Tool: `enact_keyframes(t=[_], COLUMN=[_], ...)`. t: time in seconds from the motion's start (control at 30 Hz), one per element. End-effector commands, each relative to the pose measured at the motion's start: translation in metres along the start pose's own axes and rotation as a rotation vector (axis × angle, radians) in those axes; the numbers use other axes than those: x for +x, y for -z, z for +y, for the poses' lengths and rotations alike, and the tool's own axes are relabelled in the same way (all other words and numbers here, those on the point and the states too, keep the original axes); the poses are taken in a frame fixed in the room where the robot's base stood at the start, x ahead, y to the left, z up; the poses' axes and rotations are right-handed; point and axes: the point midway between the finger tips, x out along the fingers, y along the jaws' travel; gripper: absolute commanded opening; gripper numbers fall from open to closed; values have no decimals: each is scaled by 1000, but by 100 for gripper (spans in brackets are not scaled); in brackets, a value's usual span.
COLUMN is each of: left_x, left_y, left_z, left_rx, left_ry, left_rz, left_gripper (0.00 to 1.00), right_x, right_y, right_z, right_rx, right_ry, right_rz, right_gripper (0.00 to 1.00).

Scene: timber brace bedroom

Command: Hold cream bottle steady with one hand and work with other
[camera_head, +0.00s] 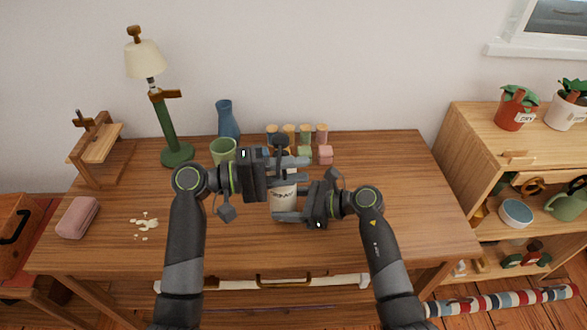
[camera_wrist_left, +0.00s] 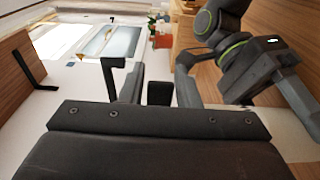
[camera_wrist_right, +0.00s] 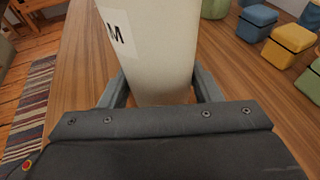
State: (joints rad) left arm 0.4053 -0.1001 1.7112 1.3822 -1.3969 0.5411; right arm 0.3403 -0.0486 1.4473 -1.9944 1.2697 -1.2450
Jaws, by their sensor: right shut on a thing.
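The cream bottle (camera_head: 284,198) is a pale cylinder with a printed label. It stands upright near the middle of the wooden table and also fills the right wrist view (camera_wrist_right: 165,50). My right gripper (camera_head: 283,215) is shut on its lower body, a finger on each side. My left gripper (camera_head: 295,170) is level at the bottle's top, just above the right one. Its fingers are apart in the left wrist view (camera_wrist_left: 160,85), with a dark block between them. A dark part (camera_head: 280,145) shows above the left fingers. The bottle's top is mostly hidden by the left gripper.
Several small coloured jars (camera_head: 305,140), a green cup (camera_head: 222,150) and a blue vase (camera_head: 228,118) stand behind. A lamp (camera_head: 176,154) is at back left. Pale crumbs (camera_head: 144,222) and a pink case (camera_head: 78,217) lie left. The table's right part is clear.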

Motion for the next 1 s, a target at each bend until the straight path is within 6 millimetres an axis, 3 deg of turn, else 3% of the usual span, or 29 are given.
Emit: enact_keyframes(t=[0.17, 0.4, 1.0], left_x=[0, 0, 6], left_y=[0, 0, 3], left_z=[0, 0, 0], left_rx=[0, 0, 0], left_ry=[0, 0, 1], left_rz=[0, 0, 129], left_gripper=[28, 0, 0], right_x=[0, 0, 0], right_y=[1, 1, 1], right_z=[0, 0, 0], right_rx=[1, 1, 1], right_ry=[0, 0, 0], right_rz=[2, 2, 1], right_gripper=[45, 45, 45])
